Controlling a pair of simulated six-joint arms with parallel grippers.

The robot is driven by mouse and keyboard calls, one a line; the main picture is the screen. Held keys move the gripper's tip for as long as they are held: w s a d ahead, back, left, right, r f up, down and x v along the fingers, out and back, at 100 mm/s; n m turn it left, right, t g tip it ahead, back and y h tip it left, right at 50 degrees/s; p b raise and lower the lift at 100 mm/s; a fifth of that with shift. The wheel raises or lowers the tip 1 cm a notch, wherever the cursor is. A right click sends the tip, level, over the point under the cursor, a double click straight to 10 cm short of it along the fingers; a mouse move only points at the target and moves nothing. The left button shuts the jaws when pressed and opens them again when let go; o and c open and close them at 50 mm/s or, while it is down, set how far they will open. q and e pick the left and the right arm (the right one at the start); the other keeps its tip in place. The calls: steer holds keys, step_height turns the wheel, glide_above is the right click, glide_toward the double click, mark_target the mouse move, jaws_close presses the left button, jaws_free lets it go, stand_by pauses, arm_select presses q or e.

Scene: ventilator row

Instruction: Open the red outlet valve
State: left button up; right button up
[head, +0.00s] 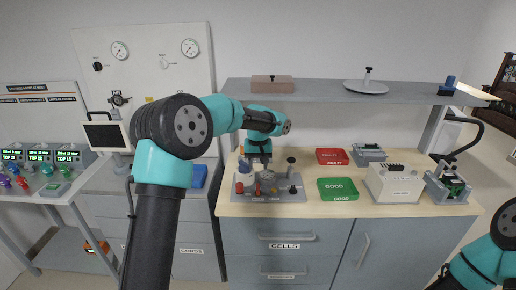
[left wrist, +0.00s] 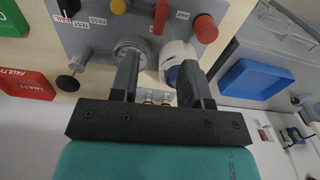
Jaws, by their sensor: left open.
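The red outlet valve seems to be the narrow red lever (left wrist: 160,17) on the grey panel (left wrist: 88,40); it also shows small in the head view (head: 257,190). A round red knob (left wrist: 206,29) sits right of it in the wrist view. My left gripper (head: 262,157) points down over the back of the panel. In the wrist view its fingers (left wrist: 158,78) are apart, with no object clearly held. One finger is by a round metal fitting (left wrist: 131,52), the other by a white and blue cylinder (left wrist: 177,55); contact cannot be told. My right gripper is out of view.
A yellow knob (left wrist: 119,5) and a black-topped post (left wrist: 68,83) also stand on the panel. Right of it are a red tray (head: 332,157) and a green tray (head: 337,189). A blue bin (head: 199,176) is at left. A shelf (head: 330,94) hangs above.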

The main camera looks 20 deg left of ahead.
arm_select(q)
step_height(320, 180, up, 7)
stand_by(0.3)
steer(key=shift+f, duration=0.1)
steer(key=s+d+f+t+h, duration=0.1)
steer(key=s+d+f+h, duration=0.1)
steer(key=s+f, duration=0.9)
steer(key=s+d+f+t+h, duration=0.15)
steer(key=s+f, duration=0.25)
steer(key=f, duration=1.2)
steer(key=s+f+m+g, duration=0.1)
steer(key=s+f+m, duration=0.1)
steer(key=s+f, duration=1.3)
steer(key=s, duration=0.4)
steer(key=shift+d+g, duration=0.2)
steer(key=shift+g, duration=0.15)
